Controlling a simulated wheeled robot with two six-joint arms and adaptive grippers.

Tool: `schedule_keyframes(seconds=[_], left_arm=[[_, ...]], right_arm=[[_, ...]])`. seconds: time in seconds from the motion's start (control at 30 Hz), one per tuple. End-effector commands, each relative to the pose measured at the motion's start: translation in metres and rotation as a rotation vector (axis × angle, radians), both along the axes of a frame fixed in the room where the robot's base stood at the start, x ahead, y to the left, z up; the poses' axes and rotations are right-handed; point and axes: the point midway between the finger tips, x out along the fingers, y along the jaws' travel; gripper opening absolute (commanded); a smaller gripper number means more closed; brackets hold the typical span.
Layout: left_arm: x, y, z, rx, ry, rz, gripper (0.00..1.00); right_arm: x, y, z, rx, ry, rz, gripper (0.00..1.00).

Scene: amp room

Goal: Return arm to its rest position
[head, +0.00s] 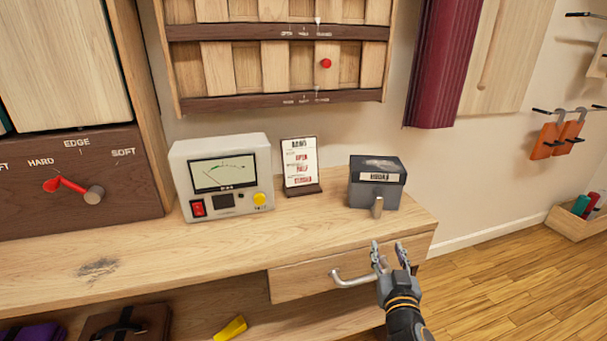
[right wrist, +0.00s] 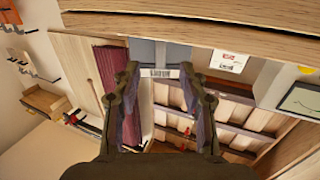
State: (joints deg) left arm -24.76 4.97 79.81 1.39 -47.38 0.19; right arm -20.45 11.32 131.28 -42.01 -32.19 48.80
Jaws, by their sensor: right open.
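My right gripper (head: 389,254) is open and empty in the head view, in front of the bench's right end. Its fingers point up, just right of the silver handle of the drawer (head: 303,280); I see no grip on the handle. In the right wrist view my gripper's two fingers (right wrist: 164,100) stand apart with nothing between them. A dark grey box (head: 362,194) with a label and a small metal post at its front is on the bench beyond the gripper. The same box shows at the top of the wrist view (right wrist: 146,52). My left gripper is not in view.
The wooden bench (head: 130,250) holds a white meter (head: 222,176) and a small sign card (head: 300,165). A wooden cabinet with a red lever (head: 66,186) stands at left. A yellow object (head: 231,329) lies on the shelf below.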

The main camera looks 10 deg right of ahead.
Motion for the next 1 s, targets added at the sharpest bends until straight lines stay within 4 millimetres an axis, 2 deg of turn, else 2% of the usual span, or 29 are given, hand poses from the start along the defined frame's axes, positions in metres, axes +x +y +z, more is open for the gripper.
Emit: schedule_keyframes(seconds=[0.07,0.17,0.2,0.3,0.43,0.63,0.8,1.0], left_arm=[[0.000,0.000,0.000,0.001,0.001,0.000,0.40],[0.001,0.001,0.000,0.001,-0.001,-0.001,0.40],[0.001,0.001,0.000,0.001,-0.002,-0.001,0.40],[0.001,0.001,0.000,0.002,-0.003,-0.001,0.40],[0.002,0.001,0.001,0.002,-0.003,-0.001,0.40],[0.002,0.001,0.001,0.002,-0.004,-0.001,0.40],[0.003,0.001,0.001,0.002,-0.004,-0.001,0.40],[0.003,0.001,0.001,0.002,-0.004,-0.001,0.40]], right_arm=[[-0.008,-0.005,-0.016,0.012,0.075,-0.032,0.43],[-0.034,-0.011,-0.062,0.039,0.300,-0.085,0.43],[-0.048,-0.010,-0.083,0.047,0.413,-0.090,0.43],[-0.085,0.002,-0.126,0.063,0.669,-0.058,0.43],[-0.132,0.025,-0.163,0.070,0.936,0.041,0.43],[-0.202,0.064,-0.192,0.065,1.260,0.266,0.43],[-0.191,0.057,-0.263,0.081,1.296,0.254,0.43],[-0.196,0.051,-0.348,0.104,1.338,0.245,0.43]])
